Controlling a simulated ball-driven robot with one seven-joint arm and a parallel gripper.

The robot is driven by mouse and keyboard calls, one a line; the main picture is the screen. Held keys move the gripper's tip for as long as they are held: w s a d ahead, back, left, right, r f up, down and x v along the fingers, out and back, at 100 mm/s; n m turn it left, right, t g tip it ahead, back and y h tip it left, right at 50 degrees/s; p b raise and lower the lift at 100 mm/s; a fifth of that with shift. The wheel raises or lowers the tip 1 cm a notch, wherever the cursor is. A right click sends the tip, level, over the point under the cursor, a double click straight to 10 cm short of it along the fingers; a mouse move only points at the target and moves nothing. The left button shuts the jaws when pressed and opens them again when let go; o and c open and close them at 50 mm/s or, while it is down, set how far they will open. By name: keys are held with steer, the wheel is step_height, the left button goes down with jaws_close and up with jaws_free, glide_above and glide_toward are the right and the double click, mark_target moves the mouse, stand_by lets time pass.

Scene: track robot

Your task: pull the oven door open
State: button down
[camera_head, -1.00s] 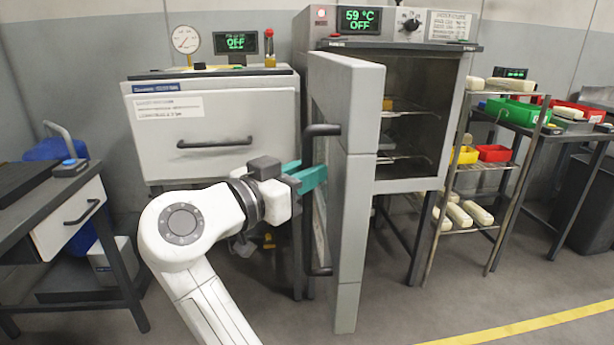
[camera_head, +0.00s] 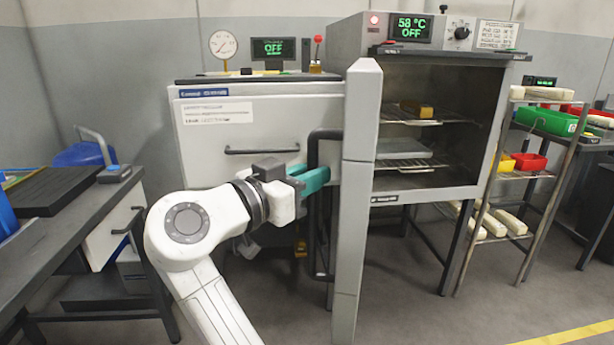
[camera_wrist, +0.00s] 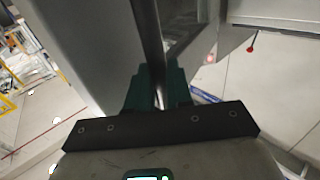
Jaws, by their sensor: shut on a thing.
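The oven (camera_head: 425,195) stands right of centre, its display reading 58 °C OFF. Its grey door (camera_head: 357,180) is swung well open and shows nearly edge-on. The dark vertical bar handle (camera_head: 313,215) is on the door's left face. My gripper (camera_head: 322,178), with teal fingers, is shut on this handle at its upper part. In the wrist view the dark bar runs up between the teal fingers (camera_wrist: 158,88). Inside the oven, a yellow-brown block (camera_head: 418,111) sits on the upper rack and a grey slab (camera_head: 403,148) on the lower one.
A second closed grey unit (camera_head: 245,115) with a gauge stands behind the door at left. A dark-topped bench (camera_head: 50,190) is at far left. A wire rack (camera_head: 500,190) with trays and pale blocks stands right of the oven. The floor in front is bare.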

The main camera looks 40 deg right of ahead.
steer(key=shift+w+d, duration=0.1)
steer(key=shift+d, duration=0.35)
steer(key=c, duration=1.4)
jaws_free()
steer(key=shift+d, duration=0.1)
steer(key=shift+o, duration=0.8)
steer(key=shift+d, duration=0.3)
steer(key=shift+o, duration=0.6)
steer(key=shift+a, duration=0.2)
steer(key=shift+a, duration=0.15)
steer(key=s+a+p, duration=0.1)
steer(key=a, duration=0.9)
steer(key=shift+a, duration=0.25)
